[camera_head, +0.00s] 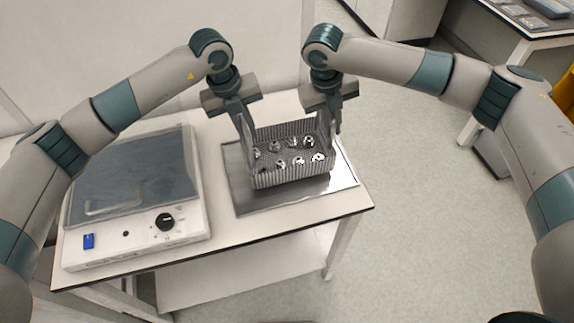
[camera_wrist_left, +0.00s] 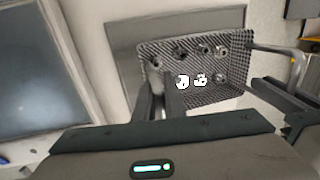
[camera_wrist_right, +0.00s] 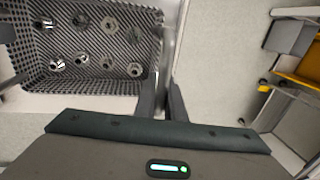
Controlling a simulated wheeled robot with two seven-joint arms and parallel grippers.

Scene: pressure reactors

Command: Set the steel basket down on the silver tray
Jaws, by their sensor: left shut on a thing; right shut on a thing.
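The steel basket (camera_head: 292,178) is a mesh box with several small metal parts inside. In the head view it is over the silver tray (camera_head: 340,172), and I cannot tell whether it touches the tray. My left gripper (camera_head: 244,140) is shut on the basket's left side. My right gripper (camera_head: 328,125) is shut on its right side. The basket also shows in the left wrist view (camera_wrist_left: 222,62) and in the right wrist view (camera_wrist_right: 95,38), where the jaws are at its walls. Part of the tray is hidden beneath the basket.
A white device (camera_head: 135,245) with a dark lid, a black knob and a blue switch stands left of the tray on the white table (camera_head: 330,208). The table's right edge is close to the tray. Open floor (camera_head: 430,200) lies to the right.

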